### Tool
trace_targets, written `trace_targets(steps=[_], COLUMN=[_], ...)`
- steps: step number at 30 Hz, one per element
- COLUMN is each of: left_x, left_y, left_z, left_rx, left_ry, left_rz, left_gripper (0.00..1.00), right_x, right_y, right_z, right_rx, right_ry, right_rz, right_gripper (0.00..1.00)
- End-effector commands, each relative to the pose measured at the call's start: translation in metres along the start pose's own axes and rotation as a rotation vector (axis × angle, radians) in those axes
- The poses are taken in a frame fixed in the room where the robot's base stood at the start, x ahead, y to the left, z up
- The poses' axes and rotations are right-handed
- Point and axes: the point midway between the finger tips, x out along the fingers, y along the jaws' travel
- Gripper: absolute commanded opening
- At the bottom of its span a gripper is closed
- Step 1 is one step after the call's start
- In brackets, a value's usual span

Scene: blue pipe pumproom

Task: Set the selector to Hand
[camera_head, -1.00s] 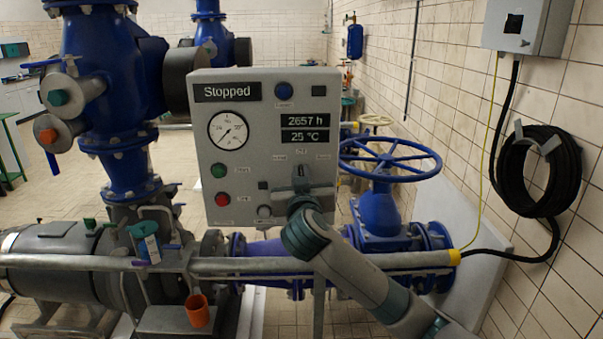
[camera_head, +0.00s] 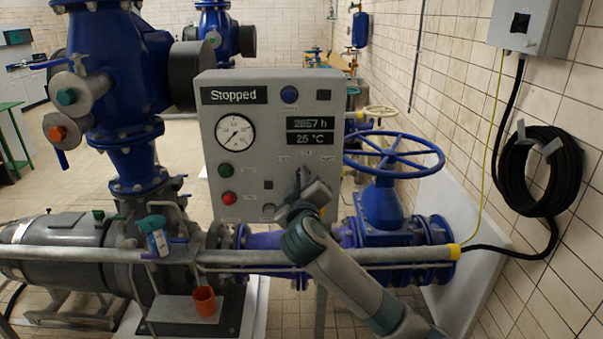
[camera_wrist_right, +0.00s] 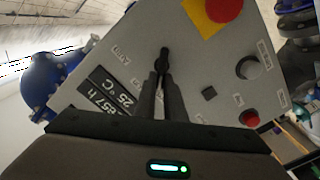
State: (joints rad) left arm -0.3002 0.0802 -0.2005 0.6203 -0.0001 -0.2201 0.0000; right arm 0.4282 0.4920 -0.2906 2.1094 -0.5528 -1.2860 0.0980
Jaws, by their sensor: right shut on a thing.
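The grey control panel (camera_head: 262,185) stands in the middle of the head view, its display reading "Stopped". The selector is a small dark knob on the lower right part of the panel, below three small labels. My right gripper (camera_head: 304,182) reaches it from below right and covers most of it. In the right wrist view, the gripper (camera_wrist_right: 163,78) is shut on the selector (camera_wrist_right: 164,57), with a finger on each side. The panel looks turned there, with a label (camera_wrist_right: 125,57) left of the knob. I cannot tell which setting the knob points to. My left gripper is out of view.
A green button (camera_head: 225,170) and a red button (camera_head: 228,198) sit left of the selector. A red emergency stop on yellow (camera_wrist_right: 216,10) shows in the wrist view. A grey rail (camera_head: 330,257) runs below the panel. A blue handwheel (camera_head: 394,152) stands close on the right.

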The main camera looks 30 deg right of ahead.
Motion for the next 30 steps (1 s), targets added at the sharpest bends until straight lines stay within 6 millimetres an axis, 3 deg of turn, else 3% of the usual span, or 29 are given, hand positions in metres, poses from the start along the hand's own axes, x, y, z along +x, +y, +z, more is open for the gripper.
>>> trace_targets(steps=[1,13,15,16,30], left_x=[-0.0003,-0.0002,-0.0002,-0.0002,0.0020], left_y=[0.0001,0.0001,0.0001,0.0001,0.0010], left_z=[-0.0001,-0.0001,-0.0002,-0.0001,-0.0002], left_rx=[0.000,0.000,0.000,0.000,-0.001], left_ry=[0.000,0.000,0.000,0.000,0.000], left_rz=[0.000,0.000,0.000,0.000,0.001], left_gripper=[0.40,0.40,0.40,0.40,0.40], right_x=[-0.0003,-0.0003,-0.0002,-0.0002,-0.0062], right_y=[-0.0061,-0.0067,-0.0066,-0.0063,-0.0028], right_z=[0.0071,0.0075,0.0075,0.0072,0.0026], right_rx=[-0.013,-0.022,-0.022,-0.021,-0.016], right_ry=[-0.016,-0.015,-0.015,-0.015,-0.004], right_rz=[-0.010,-0.010,-0.010,-0.009,-0.002], right_gripper=[0.00,0.00,0.24,0.28,0.28])
